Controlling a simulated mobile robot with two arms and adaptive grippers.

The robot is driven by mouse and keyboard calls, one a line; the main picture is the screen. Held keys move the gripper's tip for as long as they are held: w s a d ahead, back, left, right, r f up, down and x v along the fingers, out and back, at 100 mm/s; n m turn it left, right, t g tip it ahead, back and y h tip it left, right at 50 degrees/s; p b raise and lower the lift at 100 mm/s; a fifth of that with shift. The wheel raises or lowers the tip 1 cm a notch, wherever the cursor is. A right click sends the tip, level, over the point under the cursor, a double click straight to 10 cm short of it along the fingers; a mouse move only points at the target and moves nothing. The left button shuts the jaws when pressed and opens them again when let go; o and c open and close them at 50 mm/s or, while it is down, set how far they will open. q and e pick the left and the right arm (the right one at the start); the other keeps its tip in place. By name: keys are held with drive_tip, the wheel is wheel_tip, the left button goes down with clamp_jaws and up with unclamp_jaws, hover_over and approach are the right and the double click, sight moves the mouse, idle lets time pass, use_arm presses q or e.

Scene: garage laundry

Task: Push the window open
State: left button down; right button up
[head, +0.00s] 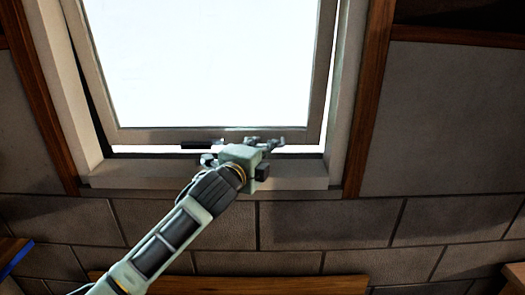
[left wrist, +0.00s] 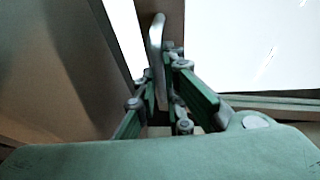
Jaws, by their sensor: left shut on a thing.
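The window (head: 218,135) is a bright pane in a grey-brown sash, set in a pale outer frame (head: 120,175). Thin bright gaps show between sash and frame along the bottom and the right side, so the sash stands slightly off its frame. My left gripper (head: 264,144) is at the bottom rail of the sash, right of its middle. In the left wrist view, a slim grey handle (left wrist: 156,48) stands up between the fingers of my left gripper (left wrist: 163,92), which is shut on it. The gripper hides the handle's lower part. My right gripper is not in view.
Brown wooden trim (head: 368,95) borders the window on both sides. Grey block wall (head: 325,222) lies below the sill. A wooden board edge (head: 310,284) is at the bottom, and a blue-edged thing (head: 15,258) at the lower left.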

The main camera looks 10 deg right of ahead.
use_arm(q)
drive_tip(key=c, duration=1.8)
unclamp_jaws()
drive_tip(key=shift+c, duration=0.2)
drive_tip(key=shift+s+a, duration=0.1)
drive_tip(key=f+v, duration=0.1)
drive_tip(key=v, duration=1)
drive_tip(key=shift+s+a+r, duration=0.25)
drive_tip(key=shift+s+r, duration=0.1)
drive_tip(key=shift+r, duration=0.2)
drive_tip(key=shift+f, duration=0.1)
